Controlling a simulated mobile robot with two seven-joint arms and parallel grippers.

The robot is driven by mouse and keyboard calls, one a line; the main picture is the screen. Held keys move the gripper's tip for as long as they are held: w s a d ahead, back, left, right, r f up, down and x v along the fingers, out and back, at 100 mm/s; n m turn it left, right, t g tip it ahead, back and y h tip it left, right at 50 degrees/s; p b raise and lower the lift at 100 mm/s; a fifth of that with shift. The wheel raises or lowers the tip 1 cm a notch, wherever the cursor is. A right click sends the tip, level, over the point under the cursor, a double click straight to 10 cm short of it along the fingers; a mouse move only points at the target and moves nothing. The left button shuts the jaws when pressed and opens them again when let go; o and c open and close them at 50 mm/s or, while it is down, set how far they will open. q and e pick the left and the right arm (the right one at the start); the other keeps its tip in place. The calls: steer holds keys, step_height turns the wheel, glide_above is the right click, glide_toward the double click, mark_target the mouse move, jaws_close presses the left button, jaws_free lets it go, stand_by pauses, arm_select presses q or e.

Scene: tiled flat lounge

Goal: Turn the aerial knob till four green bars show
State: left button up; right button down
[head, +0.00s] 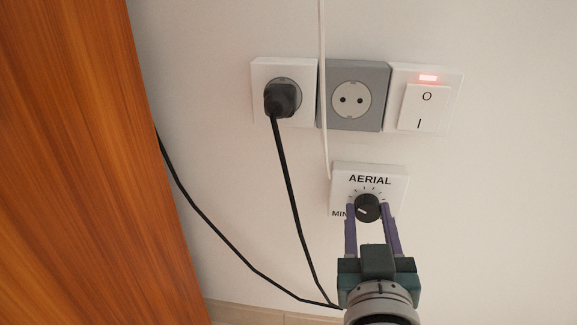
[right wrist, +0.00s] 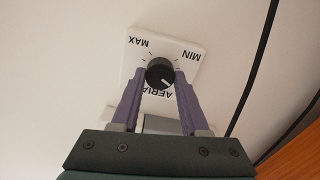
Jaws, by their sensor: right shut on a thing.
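The aerial knob (head: 368,207) is a round black dial with a white pointer mark, on a white wall plate (head: 341,180) labelled AERIAL. In the head view its mark points left and slightly up, toward the MIN side. My right gripper (head: 371,215) has its two purple fingers on either side of the knob, shut on it. The right wrist view shows the plate upside down, with the knob (right wrist: 160,72) between the fingertips (right wrist: 158,80). No screen and no green bars are in view. My left gripper is not in view.
Above the plate are a white socket (head: 258,100) with a black plug (head: 283,98), an empty grey socket (head: 351,95) and a white rocker switch (head: 426,106) with a lit red lamp. Black cables hang at the left beside a wooden panel (head: 90,150). A white cable (head: 323,90) runs down to the plate.

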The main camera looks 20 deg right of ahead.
steer(key=shift+n+p, duration=0.55)
steer(key=shift+n, duration=0.55)
steer(key=shift+c, duration=2)
jaws_free()
steer(key=shift+s+a, duration=0.2)
steer(key=shift+s, duration=0.1)
steer(key=p+v, duration=0.2)
steer(key=v, duration=0.7)
steer(key=shift+p, duration=0.35)
steer(key=shift+s+a, duration=0.1)
steer(key=shift+a, duration=0.05)
